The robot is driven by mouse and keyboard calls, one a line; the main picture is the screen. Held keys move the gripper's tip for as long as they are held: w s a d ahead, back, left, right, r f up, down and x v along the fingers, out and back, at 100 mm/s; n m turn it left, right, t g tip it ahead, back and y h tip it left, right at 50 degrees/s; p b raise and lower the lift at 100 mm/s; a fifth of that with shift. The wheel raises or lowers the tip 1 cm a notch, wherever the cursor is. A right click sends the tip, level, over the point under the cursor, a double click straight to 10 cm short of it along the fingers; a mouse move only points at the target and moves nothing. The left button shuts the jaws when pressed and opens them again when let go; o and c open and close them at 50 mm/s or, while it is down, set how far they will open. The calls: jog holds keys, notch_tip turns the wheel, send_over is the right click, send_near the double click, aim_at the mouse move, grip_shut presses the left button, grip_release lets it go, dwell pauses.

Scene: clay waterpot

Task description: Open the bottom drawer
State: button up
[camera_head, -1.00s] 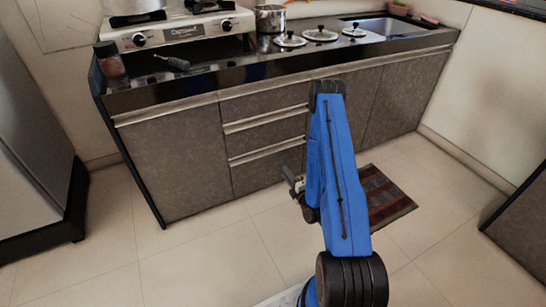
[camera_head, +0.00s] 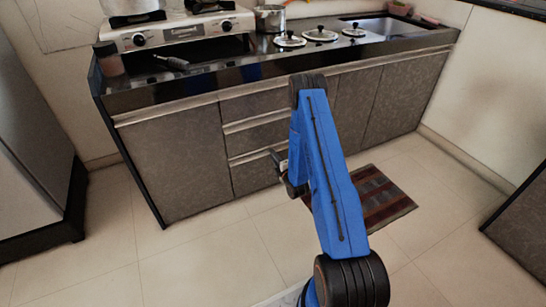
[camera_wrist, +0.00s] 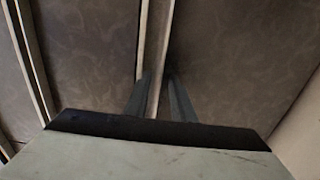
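The bottom drawer (camera_head: 252,178) is the lowest of three stacked drawers in the grey-brown cabinet and looks closed. Its pale handle strip (camera_head: 247,157) runs along its top edge, partly hidden behind my arm. My gripper (camera_head: 279,160) is at the right part of this strip. In the wrist view, the open fingers of my gripper (camera_wrist: 160,88) stand on either side of a pale strip (camera_wrist: 156,50), which seems to be the bottom drawer's handle. I cannot tell whether either finger touches it. The drawer front (camera_wrist: 235,60) shows to the right of the strip.
The upper drawers (camera_head: 262,103) and cabinet doors (camera_head: 175,165) surround it, under a black counter (camera_head: 220,77) with a stove (camera_head: 185,28), pot and lids. A striped mat (camera_head: 375,200) lies on the floor to the right. The tiled floor (camera_head: 190,260) in front is clear.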

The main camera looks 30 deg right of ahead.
jog(key=shift+w, duration=0.1)
jog(key=shift+c, duration=0.6)
grip_shut()
dwell(0.9)
